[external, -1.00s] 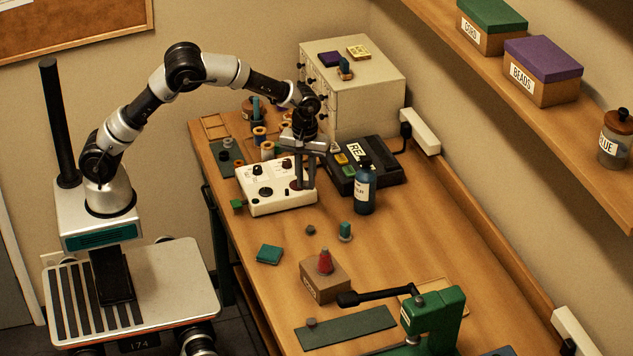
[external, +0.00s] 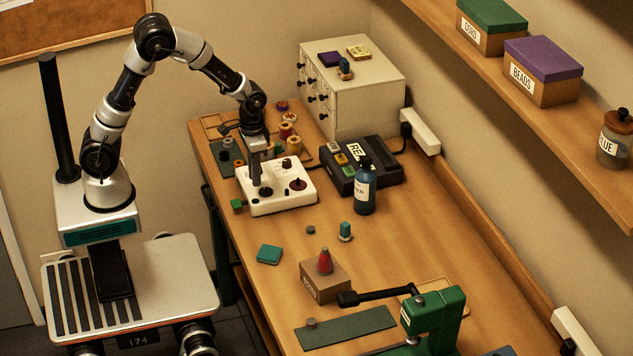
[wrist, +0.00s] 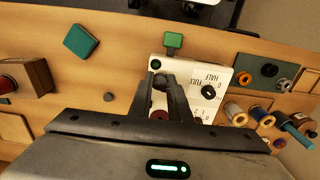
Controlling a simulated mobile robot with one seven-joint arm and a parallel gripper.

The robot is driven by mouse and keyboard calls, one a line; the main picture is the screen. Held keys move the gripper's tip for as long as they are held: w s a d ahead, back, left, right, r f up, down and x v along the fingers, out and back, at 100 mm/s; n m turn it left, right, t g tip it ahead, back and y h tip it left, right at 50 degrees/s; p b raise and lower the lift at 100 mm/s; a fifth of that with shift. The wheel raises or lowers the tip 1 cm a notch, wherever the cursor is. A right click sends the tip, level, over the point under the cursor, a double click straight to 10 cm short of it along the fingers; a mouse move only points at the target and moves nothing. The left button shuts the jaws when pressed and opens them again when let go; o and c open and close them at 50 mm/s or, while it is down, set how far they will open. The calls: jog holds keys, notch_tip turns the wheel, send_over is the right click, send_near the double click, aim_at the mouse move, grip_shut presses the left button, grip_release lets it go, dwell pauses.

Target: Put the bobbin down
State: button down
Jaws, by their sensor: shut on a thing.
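My gripper (external: 256,182) is over the left part of a white control box (external: 276,206), fingers pointing down. In the wrist view, the fingertips (wrist: 163,82) close on a small dark round thing that looks like the bobbin (wrist: 163,79). Its outline is hard to make out against the dark fingers, and in the external view the fingers hide it. The white box also shows in the wrist view, with a black dial knob (wrist: 209,92) right of the fingers and a reddish-brown disc (wrist: 159,115) beneath them. A dark green mat (wrist: 266,67) with small rings lies to the right.
Thread spools (external: 288,131) stand behind the white box. A black device (external: 375,180) and a blue bottle (external: 364,196) are to its right. A teal square (external: 269,254) and a brown box with a red cone (external: 325,283) stand nearer.

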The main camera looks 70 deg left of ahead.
jog(key=w+d+m+b, duration=0.2)
jog(key=w+d+m, duration=0.1)
jog(key=w+d, duration=0.8)
jog(key=m+b, duration=0.2)
jog(key=m, duration=0.1)
send_near(354, 251)
notch_tip(354, 251, down, 6)
jog(key=shift+f+p, duration=0.1)
jog(key=shift+p, duration=0.2)
jog(key=shift+f, duration=0.15)
jog(key=c, duration=1.7)
grip_release()
jog(key=shift+o, duration=0.2)
